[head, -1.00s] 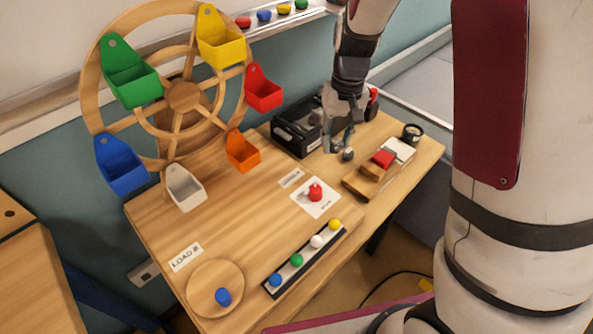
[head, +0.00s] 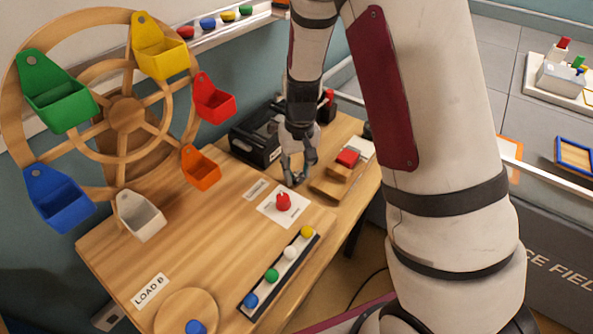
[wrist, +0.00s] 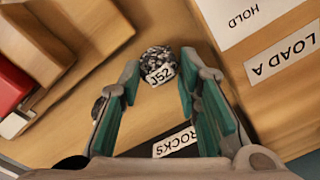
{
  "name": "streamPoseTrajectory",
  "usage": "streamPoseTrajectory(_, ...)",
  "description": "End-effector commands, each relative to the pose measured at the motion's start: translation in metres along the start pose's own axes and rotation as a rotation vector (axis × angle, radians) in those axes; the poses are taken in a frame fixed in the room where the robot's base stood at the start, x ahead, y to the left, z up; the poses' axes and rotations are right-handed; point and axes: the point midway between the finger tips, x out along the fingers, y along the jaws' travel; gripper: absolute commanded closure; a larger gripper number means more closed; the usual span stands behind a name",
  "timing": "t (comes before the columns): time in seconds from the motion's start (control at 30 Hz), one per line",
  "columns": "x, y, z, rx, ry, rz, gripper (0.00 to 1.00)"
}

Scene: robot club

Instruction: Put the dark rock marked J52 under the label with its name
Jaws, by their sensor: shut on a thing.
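The dark speckled rock (wrist: 158,60) with a white tag reading J52 is between my fingertips in the wrist view. My gripper (wrist: 157,75) is shut on it, with a finger at each side. In the head view my gripper (head: 295,178) is over the wooden table, between the black box and the red button; the rock is hard to make out there. A LOAD A label (wrist: 284,54) and a ROCKS label (wrist: 175,142) show in the wrist view. A LOAD B label (head: 150,291) is at the table's left. I see no label reading J52.
A wooden wheel (head: 125,115) with coloured buckets stands at the left. The black box (head: 250,148) is behind my gripper, and wooden blocks (head: 335,180) are to its right.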

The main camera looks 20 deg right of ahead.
Motion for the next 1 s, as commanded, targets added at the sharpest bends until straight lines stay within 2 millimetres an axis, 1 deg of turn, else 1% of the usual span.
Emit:
streamPoseTrajectory(0.37,0.005,0.0,-0.001,0.001,0.002,0.0,1.0)
streamPoseTrajectory(0.4,0.005,0.0,0.0,0.001,0.001,0.0,0.65)
streamPoseTrajectory(0.47,0.005,0.0,0.0,0.001,0.001,0.0,0.51)
streamPoseTrajectory(0.5,0.005,0.0,0.0,0.001,0.001,0.0,0.49)
streamPoseTrajectory(0.83,0.002,0.0,0.0,0.0,0.002,0.0,0.49)
streamPoseTrajectory(0.93,-0.007,0.0,-0.001,0.0,0.004,-0.001,0.49)
streamPoseTrajectory(1.0,-0.018,-0.001,-0.001,0.001,0.006,-0.001,0.49)
